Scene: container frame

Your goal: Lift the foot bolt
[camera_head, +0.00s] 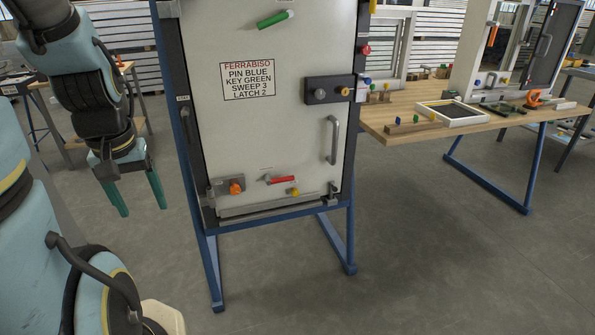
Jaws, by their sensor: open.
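A pale door panel (260,130) stands upright in a dark frame on blue legs. Low on it are several fittings: a metal plate with an orange knob (235,188) at the lower left, a red-handled piece (280,180) in the lower middle, a yellow knob (294,192) beside it, and a small upright metal bolt (333,189) at the lower right corner. I cannot tell for sure which is the foot bolt; the upright one looks most like it. My gripper (142,210) is open and empty, teal fingers pointing down, left of the frame and apart from it.
A grab handle (334,140) and a dark lock block (328,90) stick out on the panel's right side. A green handle (275,19) is near its top. A wooden workbench (400,103) with parts stands at the right. The floor in front is clear.

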